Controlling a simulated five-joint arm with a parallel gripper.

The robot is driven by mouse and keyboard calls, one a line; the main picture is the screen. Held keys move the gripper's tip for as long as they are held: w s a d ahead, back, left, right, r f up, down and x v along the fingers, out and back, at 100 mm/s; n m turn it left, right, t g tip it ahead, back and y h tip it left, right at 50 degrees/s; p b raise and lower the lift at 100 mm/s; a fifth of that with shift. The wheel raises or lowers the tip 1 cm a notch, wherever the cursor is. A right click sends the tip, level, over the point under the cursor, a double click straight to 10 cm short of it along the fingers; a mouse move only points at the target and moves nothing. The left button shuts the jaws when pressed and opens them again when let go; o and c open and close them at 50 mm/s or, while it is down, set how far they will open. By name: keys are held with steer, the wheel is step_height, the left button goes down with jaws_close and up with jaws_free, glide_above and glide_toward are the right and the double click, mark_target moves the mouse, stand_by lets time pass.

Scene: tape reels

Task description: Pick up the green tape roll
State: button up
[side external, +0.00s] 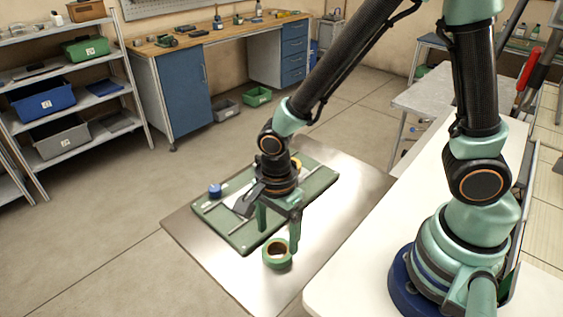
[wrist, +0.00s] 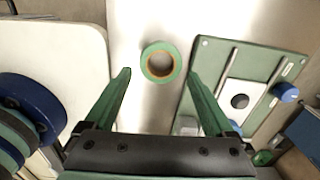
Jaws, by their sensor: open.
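The green tape roll (side external: 277,252) lies flat on the metal plate, in front of the green board in the side external view. Its brown core shows. In the wrist view the green tape roll (wrist: 146,68) lies between the lines of my two fingers, slightly beyond their tips. My gripper (side external: 278,229) is open and empty, above the board's front edge and close to the roll. Its two green fingers also show in the wrist view, where my gripper (wrist: 159,73) points toward the roll. I cannot tell the exact height of the fingertips above the plate.
The green board (side external: 237,240) with rails and a white piece lies behind the roll. The metal plate (side external: 200,247) is bare around the roll. A white table (side external: 345,284) stands at the right.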

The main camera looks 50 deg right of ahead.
mark_target(277, 245)
steer(key=shift+w+f, duration=0.1)
steer(key=shift+f, duration=2.2)
steer(key=c, duration=1)
steer(key=shift+r, duration=0.1)
